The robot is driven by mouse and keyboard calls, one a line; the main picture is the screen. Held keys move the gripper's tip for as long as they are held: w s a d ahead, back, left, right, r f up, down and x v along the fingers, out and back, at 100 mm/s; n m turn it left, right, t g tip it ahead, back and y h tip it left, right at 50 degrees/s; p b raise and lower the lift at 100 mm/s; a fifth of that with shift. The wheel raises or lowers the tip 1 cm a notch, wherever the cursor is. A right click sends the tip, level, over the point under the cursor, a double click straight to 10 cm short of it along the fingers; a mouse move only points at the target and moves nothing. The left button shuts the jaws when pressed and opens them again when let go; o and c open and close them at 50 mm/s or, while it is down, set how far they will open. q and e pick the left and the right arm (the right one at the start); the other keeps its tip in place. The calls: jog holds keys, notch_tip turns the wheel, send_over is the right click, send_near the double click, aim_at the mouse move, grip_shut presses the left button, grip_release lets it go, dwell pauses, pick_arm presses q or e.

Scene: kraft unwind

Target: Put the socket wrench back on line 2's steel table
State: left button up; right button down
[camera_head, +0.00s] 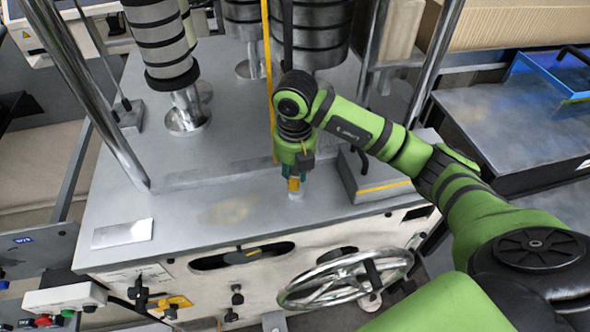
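My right arm comes in from the right. Its green gripper (294,186) points down over the front part of a grey steel top (230,212). A small yellow piece and a pale tip show at its lower end, but I cannot tell whether they are fingertips or something held. The finger opening is too small to judge. I cannot make out a socket wrench anywhere. Another grey metal surface (500,125) is at the right; no label shows which is line 2's table. My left gripper is not in view.
Dark banded rollers (160,45) and chrome posts (95,100) stand at the back and left. A grey block with a yellow stripe (375,178) sits right of the gripper. A chrome handwheel (345,280) juts from the front. A blue tray (560,75) lies at the far right.

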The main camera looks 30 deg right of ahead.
jog(key=c, duration=1)
grip_release()
jog(key=shift+f, duration=0.1)
jog(key=shift+r, duration=0.3)
jog(key=r, duration=0.4)
jog(key=r+b, duration=0.1)
jog(key=r, duration=0.6)
jog(key=shift+s+a+r, duration=0.1)
jog(key=shift+s+r, duration=0.15)
jog(key=shift+r, duration=0.15)
